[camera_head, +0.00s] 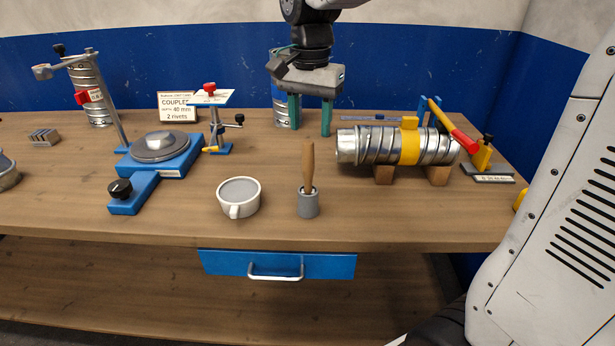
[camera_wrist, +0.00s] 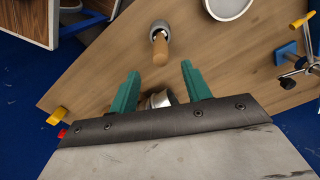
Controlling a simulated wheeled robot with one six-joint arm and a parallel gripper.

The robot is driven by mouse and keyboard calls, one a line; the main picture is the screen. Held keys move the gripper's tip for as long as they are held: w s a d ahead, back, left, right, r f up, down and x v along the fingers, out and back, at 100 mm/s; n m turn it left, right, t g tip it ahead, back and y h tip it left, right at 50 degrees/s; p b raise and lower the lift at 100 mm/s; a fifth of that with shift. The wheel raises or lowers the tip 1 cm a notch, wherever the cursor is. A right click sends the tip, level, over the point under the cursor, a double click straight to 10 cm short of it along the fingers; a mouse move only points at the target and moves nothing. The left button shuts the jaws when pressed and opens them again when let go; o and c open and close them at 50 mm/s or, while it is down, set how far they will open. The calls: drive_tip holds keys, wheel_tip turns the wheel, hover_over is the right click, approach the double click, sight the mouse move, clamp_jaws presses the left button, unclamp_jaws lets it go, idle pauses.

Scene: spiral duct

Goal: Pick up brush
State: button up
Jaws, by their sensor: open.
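The brush (camera_head: 308,170) stands upright with its wooden handle up, in a small grey cup-shaped holder (camera_head: 308,205) near the table's front edge. Its bristles are hidden in the holder. In the wrist view the brush handle (camera_wrist: 160,48) shows beyond the fingertips, near the middle, with the grey holder (camera_wrist: 159,28) behind it. My gripper (camera_head: 311,115) is open and empty, with its green fingers pointing down above the back of the table, behind the brush. The fingers also show in the wrist view (camera_wrist: 157,80), apart from the brush.
A white cup (camera_head: 239,198) stands just left of the brush. A spiral duct (camera_head: 375,146) with a yellow band lies on wooden blocks to the right. A blue turntable device (camera_head: 160,156) and a small clamp stand (camera_head: 215,130) stand at left. Bare tabletop surrounds the holder.

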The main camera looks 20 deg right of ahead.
sight(308, 141)
drive_tip(key=f, duration=0.7)
drive_tip(key=shift+a+f, duration=0.25)
drive_tip(key=shift+f, duration=0.1)
clamp_jaws()
